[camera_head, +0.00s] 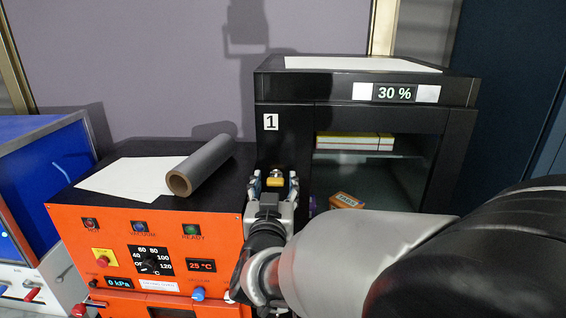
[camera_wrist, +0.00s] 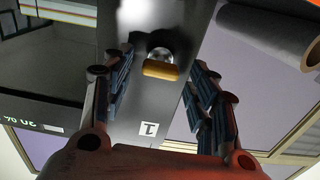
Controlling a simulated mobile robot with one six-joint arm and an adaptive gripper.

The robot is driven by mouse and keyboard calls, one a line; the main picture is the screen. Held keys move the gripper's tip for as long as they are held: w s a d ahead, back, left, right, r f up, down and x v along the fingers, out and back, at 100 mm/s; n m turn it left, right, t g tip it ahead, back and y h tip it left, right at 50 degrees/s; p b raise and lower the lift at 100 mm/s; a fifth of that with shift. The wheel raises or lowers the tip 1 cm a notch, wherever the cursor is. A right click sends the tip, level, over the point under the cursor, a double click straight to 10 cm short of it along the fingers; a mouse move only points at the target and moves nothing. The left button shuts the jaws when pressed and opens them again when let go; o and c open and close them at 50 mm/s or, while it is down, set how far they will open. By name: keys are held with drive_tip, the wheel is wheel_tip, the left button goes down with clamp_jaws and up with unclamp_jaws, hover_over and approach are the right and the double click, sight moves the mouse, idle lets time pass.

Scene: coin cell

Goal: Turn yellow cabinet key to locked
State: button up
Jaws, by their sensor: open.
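The yellow key (camera_head: 275,181) sits on the front of the black cabinet (camera_head: 283,135) marked 1, low on its left door post. In the wrist view the key (camera_wrist: 160,69) is a rounded yellow bar lying crosswise in the picture, in front of a round silver lock (camera_wrist: 160,53). My gripper (camera_head: 274,185) is open and faces the cabinet front. Its blue-padded fingers stand on either side of the key, with a visible gap on both sides in the wrist view. The key's far side and any lock markings are hidden.
An orange oven (camera_head: 145,240) stands close on the left, with a white sheet (camera_head: 128,176) and a grey roll (camera_head: 205,166) on top. The cabinet's glass door (camera_head: 377,180) shows boxes inside. My arm covers the lower right.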

drive_tip(key=shift+w, duration=0.4)
drive_tip(key=shift+c, duration=0.3)
drive_tip(key=c, duration=1)
